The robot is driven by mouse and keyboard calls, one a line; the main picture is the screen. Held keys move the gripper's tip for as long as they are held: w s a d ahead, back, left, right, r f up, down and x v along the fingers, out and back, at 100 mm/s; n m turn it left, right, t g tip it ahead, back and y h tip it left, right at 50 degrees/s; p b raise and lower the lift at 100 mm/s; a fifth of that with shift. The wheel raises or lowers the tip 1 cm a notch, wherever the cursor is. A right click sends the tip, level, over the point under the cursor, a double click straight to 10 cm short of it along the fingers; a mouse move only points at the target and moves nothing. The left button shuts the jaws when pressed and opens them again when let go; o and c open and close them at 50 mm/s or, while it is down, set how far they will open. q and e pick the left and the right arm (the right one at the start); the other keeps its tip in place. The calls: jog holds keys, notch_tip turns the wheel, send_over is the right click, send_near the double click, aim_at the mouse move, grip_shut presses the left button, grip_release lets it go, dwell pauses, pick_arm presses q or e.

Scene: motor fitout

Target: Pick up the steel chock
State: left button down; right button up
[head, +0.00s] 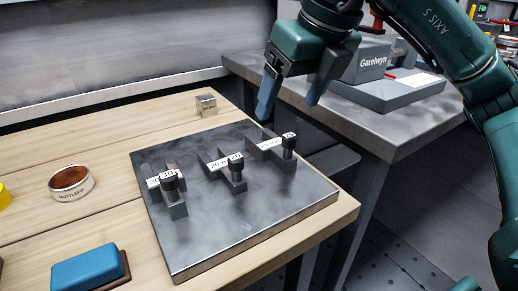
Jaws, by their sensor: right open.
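A small grey metal block (206,105), which looks like the steel chock, sits on the wooden bench near its far edge, behind the dark metal plate (250,226). My right gripper (289,99) is open and empty, with blue fingertips pointing down. In the picture it hangs to the right of the block and above the plate's far right corner, apart from both. My left gripper is not in view.
The plate bears three labelled block fixtures with black knobs (237,168). A round container (71,184) and a blue block (86,267) on a brown base lie at left. A grey table (400,128) with a Garelwyn box (366,62) stands behind. The wood left of the metal block is clear.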

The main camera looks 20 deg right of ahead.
jog(key=shift+w+d+f+m+h+b, duration=0.15)
jog(key=shift+w+d+h, duration=0.1)
jog(key=shift+d, duration=0.15)
jog(key=shift+w+d+f+m+h+b, duration=0.1)
jog(key=shift+w+d+m+h+b, duration=0.05)
jog(key=shift+w+d, duration=0.15)
jog(key=b, duration=0.2)
send_over(275, 146)
jog(key=s, duration=0.2)
jog(key=f, duration=0.6)
jog(key=shift+s+d+f, duration=0.15)
jog(key=shift+s+d, duration=0.05)
jog(key=shift+d, duration=0.1)
jog(key=b+x, duration=0.1)
jog(key=x, duration=0.4)
jog(key=shift+w+a, duration=0.15)
jog(key=shift+w, duration=0.05)
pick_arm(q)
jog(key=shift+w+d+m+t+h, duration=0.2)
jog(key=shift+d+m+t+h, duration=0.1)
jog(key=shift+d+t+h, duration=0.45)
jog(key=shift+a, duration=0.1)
pick_arm(e)
jog(key=shift+t, duration=0.3)
jog(key=c, duration=1.5)
